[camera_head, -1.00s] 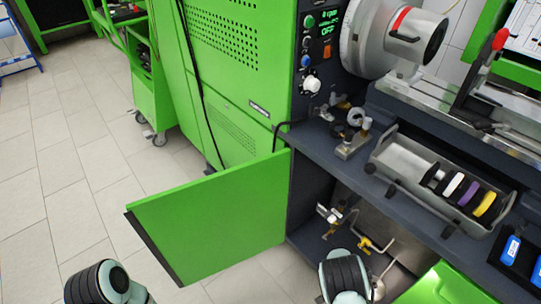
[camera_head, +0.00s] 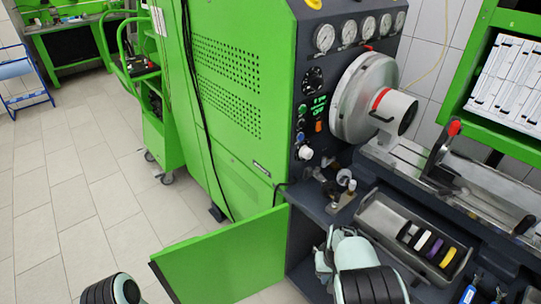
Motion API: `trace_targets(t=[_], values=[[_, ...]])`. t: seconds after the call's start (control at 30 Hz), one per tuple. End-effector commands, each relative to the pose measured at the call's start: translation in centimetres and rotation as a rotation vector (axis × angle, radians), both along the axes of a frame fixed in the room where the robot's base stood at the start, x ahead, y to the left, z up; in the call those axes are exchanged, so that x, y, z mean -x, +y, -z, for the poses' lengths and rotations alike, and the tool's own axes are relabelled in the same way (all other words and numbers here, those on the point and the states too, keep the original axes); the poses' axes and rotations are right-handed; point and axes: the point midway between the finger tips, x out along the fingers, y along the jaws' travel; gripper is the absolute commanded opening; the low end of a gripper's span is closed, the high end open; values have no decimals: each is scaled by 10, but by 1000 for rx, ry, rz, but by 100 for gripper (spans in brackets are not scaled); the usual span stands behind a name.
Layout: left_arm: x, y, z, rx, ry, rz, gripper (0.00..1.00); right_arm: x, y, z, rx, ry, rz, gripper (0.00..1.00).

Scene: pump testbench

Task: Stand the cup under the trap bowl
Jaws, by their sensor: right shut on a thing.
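My right gripper (camera_head: 325,262) is at the lower middle, in front of the opening under the bench, left of my dark-sleeved right forearm. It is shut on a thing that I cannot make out. I cannot pick out the cup or the trap bowl. My left arm shows only as a dark sleeve and pale link at the bottom left edge; its gripper is out of view.
A green door (camera_head: 218,262) stands open left of the opening. A grey tray (camera_head: 372,213) with several coloured rings sits on the dark bench top. A round chuck housing (camera_head: 352,98) is above it. A green trolley (camera_head: 160,125) stands at the back left. The tiled floor at left is clear.

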Motion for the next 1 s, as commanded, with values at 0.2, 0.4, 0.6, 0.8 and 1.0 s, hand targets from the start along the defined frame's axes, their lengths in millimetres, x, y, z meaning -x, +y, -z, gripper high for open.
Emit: trace_targets(t=[0.2,0.4,0.6,0.8,1.0], values=[[2,-3,-21,11,23,11,40,-1,0,-41,6,1,-50,0],[3,-3,-20,11,27,11,40,0,0,-41,6,2,-52,0],[3,-3,-20,11,27,11,40,0,0,-41,6,-2,-53,0],[3,-3,-20,11,26,11,40,0,0,-41,8,-3,-52,0],[3,-3,-20,12,25,12,40,0,1,-41,9,-4,-54,0]])
